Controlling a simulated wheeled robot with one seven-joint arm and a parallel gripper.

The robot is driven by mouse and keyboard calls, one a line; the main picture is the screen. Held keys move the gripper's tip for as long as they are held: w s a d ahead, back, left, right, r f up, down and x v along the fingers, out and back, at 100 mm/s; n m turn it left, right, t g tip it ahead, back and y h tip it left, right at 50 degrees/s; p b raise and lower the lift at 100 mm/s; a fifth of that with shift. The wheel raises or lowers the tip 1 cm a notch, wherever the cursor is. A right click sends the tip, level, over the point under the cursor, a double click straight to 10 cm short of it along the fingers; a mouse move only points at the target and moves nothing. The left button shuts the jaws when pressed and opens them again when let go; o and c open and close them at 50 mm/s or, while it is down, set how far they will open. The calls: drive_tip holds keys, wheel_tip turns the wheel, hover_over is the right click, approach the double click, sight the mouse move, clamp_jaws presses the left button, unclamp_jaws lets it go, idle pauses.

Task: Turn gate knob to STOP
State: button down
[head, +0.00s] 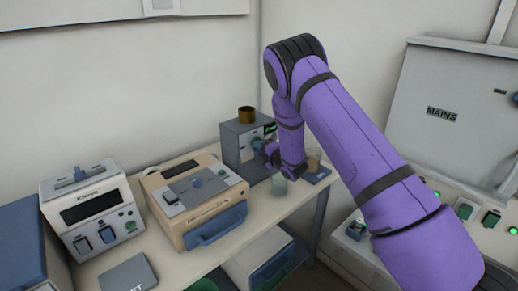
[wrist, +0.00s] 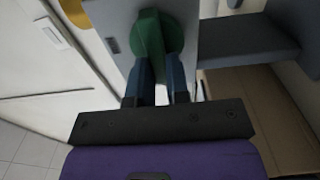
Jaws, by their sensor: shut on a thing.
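In the wrist view a green knob (wrist: 150,36) stands on the grey front panel of a device (wrist: 118,26). The two blue fingers of my gripper (wrist: 160,68) are closed on the knob from either side. In the head view the grey box-shaped device (head: 234,148) stands at the far end of the bench, with a brass-coloured cup on top and a small green display. My gripper (head: 268,150) is at its front face, where my purple wrist partly hides the panel. I cannot read the STOP marking or tell the knob's angle.
A beige device with a blue handle (head: 222,224) and a white device with switches (head: 92,208) stand left on the bench (head: 152,248). A glass jar (head: 279,184) is close below my gripper. A large MAINS cabinet (head: 450,120) is at the right.

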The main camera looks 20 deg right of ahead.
drive_tip(key=c, duration=1.1)
unclamp_jaws()
drive_tip(key=shift+s+d, duration=0.1)
drive_tip(key=shift+s, duration=0.05)
drive_tip(key=v, duration=1)
drive_tip(key=shift+s, duration=0.3)
